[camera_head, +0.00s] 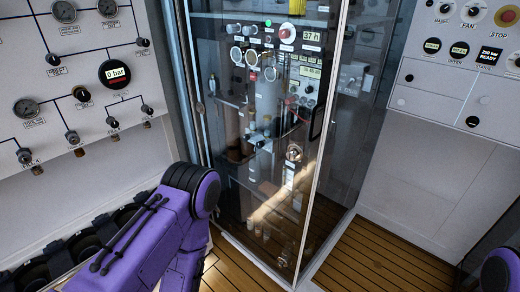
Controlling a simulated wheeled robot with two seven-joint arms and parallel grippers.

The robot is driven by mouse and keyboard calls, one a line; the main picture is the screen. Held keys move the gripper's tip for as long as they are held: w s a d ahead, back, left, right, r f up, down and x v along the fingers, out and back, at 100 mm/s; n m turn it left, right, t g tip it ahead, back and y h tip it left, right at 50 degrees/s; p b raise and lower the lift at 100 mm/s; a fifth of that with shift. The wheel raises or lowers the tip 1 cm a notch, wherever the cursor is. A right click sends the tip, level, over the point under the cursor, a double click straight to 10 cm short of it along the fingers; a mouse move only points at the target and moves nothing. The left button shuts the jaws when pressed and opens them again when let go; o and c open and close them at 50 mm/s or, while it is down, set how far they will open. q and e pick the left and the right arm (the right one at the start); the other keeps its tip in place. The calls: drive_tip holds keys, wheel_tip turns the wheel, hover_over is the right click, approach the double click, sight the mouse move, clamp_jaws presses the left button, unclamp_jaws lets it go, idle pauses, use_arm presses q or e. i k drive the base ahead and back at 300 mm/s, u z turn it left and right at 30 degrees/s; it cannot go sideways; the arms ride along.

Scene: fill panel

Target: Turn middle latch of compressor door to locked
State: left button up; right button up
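A tall glass door (262,150) with a thin metal frame stands in the middle of the head view and appears shut. A dark handle-like piece (316,122) sits near its right edge. A small light fitting (200,107) is on the left edge about midway up; it may be a latch, but its position cannot be read. No other latch is clear. My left arm (165,225), purple with a black joint, reaches in from the lower left and ends in view near the door's lower left. A bit of my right arm (500,270) shows at bottom right. Neither gripper is visible.
Gauges and equipment show through the glass, which has reflections. A white panel with valves and a black display (115,74) is on the left. Another panel with a red stop button (507,16) is on the right. Wooden floor (375,262) is clear right of the door.

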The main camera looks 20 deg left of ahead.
sight(294, 153)
drive_tip(key=z, duration=2.15)
drive_tip(key=k, duration=0.9)
drive_tip(key=u, duration=1.55)
drive_tip(key=i, duration=0.5)
